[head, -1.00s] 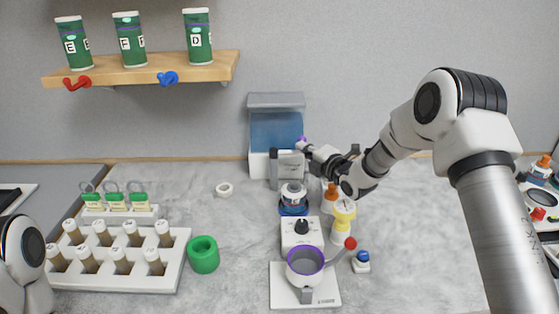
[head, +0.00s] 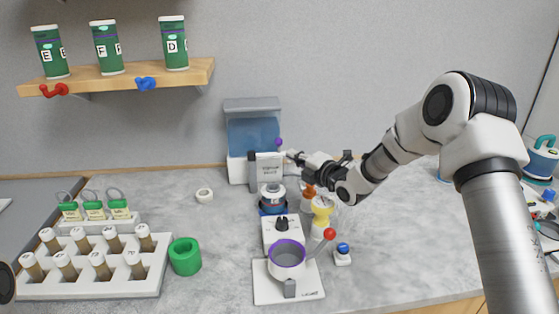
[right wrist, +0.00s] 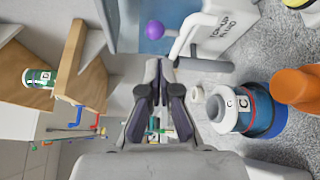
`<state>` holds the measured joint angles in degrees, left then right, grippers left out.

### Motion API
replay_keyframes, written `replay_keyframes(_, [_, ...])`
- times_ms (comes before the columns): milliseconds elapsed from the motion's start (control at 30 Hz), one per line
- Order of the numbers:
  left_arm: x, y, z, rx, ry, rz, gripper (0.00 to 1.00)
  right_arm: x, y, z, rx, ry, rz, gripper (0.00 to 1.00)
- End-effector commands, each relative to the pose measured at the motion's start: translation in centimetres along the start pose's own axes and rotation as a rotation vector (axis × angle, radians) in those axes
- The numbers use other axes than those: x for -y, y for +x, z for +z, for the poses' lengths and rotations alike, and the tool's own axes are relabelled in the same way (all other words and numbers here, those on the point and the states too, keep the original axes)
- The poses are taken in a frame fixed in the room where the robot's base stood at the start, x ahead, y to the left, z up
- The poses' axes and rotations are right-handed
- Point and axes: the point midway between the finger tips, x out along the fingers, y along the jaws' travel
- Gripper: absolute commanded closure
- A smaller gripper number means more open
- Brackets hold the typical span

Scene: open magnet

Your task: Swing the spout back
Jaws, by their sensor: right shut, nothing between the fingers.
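The water dispenser (head: 253,133) with a blue tank stands against the back wall. Its label reads something like "TOP-UP H2O" in the right wrist view (right wrist: 228,30). A purple ball (head: 278,141) sits at its right side, also seen in the right wrist view (right wrist: 154,30). A white bent pipe with a grey bar, apparently the spout (right wrist: 205,65), juts out beside the label. My right gripper (head: 290,155) is shut and empty, just right of the dispenser's front. In the right wrist view its fingers (right wrist: 153,92) are apart from the ball and bar.
A blue-based jar (head: 272,196), orange-capped bottle (head: 308,192) and yellow-topped bottle (head: 321,210) stand below my right gripper. A device with a purple-rimmed cup (head: 287,258) is in front. A vial rack (head: 95,265) and green ring (head: 185,256) are left.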

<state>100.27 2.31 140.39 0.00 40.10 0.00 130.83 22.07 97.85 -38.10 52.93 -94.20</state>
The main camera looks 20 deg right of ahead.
Motion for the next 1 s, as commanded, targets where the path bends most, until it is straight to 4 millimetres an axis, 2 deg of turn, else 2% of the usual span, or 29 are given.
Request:
replay_keyframes(100, [0.0, 0.8, 0.0, -0.001, 0.001, 0.000, 1.00, 0.6, -1.7, 1.7, 0.003, 0.005, 0.000, 1.00])
replay_keyframes(267, [0.0, 0.9, 0.0, -0.001, 0.000, 0.000, 1.00, 0.7, -2.9, 2.8, -0.001, 0.001, -0.003, 1.00])
replay_keyframes(800, [0.0, 0.8, 0.0, 0.000, 0.000, 0.000, 1.00, 0.6, -3.1, 2.9, -0.003, 0.000, -0.004, 1.00])
replay_keyframes(867, [0.0, 0.3, 0.0, 0.000, 0.000, 0.000, 1.00, 0.1, -3.1, 3.0, -0.003, 0.000, -0.004, 1.00])
replay_keyframes(1000, [0.0, -2.5, 0.0, 0.000, 0.000, 0.000, 1.00, -2.7, -3.3, 3.5, -0.003, 0.000, -0.004, 1.00])
